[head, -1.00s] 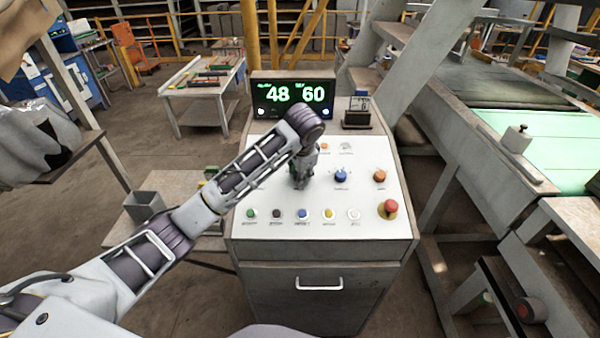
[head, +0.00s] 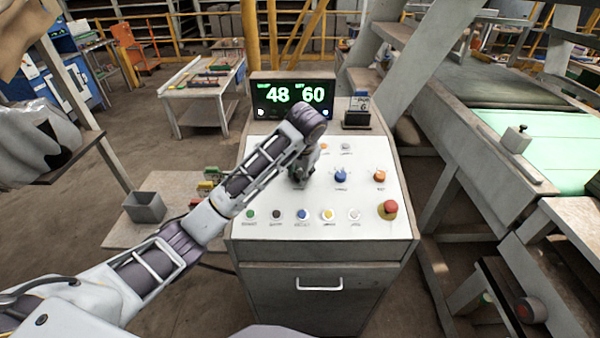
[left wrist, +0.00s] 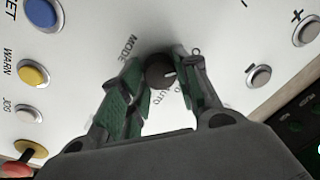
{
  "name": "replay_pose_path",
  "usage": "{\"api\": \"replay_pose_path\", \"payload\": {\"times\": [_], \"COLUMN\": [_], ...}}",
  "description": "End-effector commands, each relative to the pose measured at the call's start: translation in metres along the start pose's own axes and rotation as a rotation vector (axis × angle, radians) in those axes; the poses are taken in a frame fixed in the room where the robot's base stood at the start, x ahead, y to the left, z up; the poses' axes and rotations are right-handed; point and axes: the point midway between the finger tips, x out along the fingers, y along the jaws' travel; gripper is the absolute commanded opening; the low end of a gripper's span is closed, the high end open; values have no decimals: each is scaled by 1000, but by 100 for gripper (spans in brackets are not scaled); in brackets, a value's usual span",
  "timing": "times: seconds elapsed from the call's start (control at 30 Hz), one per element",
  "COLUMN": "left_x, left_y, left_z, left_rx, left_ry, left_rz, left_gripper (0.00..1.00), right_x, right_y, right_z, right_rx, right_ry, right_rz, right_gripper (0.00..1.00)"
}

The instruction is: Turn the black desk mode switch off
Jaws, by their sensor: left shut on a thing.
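The black mode switch (left wrist: 158,72) is a round knob with a white pointer line on the white panel, in the left wrist view. The labels "MODE" and "Auto" are printed beside it, partly covered. My left gripper (left wrist: 160,66) has its greenish fingers on both sides of the knob, shut on it. In the head view my left gripper (head: 300,182) points down at the left middle of the console panel (head: 350,245) and hides the switch. My right gripper is not in view.
A blue knob (head: 341,176), an orange knob (head: 380,176) and a red mushroom button (head: 390,209) lie to the right. Several coloured buttons line the panel's front edge. A display (head: 292,98) reading 48 and 60 stands behind my wrist.

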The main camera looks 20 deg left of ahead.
Motion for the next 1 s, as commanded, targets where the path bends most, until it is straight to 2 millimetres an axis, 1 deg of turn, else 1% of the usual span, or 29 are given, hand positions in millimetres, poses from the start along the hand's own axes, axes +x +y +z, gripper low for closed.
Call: {"api": "replay_pose_path", "payload": {"times": [0.03, 0.07, 0.2, 0.23, 0.67, 0.87, 1.0], "left_x": [-1, -1, 0, 0, -2, -12, -23], "left_y": [0, 0, 0, 0, 0, -1, -1], "left_z": [0, 0, 0, 0, 0, -1, -1], "left_rx": [-1, -1, 0, 0, 1, 2, 2], "left_ry": [2, 2, 1, 1, 1, 3, 5], "left_rz": [0, 0, 0, 0, -1, -2, -2], "left_gripper": [8, 33, 51, 54, 54, 54, 54], "right_x": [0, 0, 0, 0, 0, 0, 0], "right_y": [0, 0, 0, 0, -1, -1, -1], "right_z": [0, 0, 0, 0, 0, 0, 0], "right_rx": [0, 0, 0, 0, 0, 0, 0], "right_ry": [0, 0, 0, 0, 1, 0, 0], "right_rz": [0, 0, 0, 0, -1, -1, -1], "right_gripper": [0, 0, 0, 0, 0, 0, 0]}}
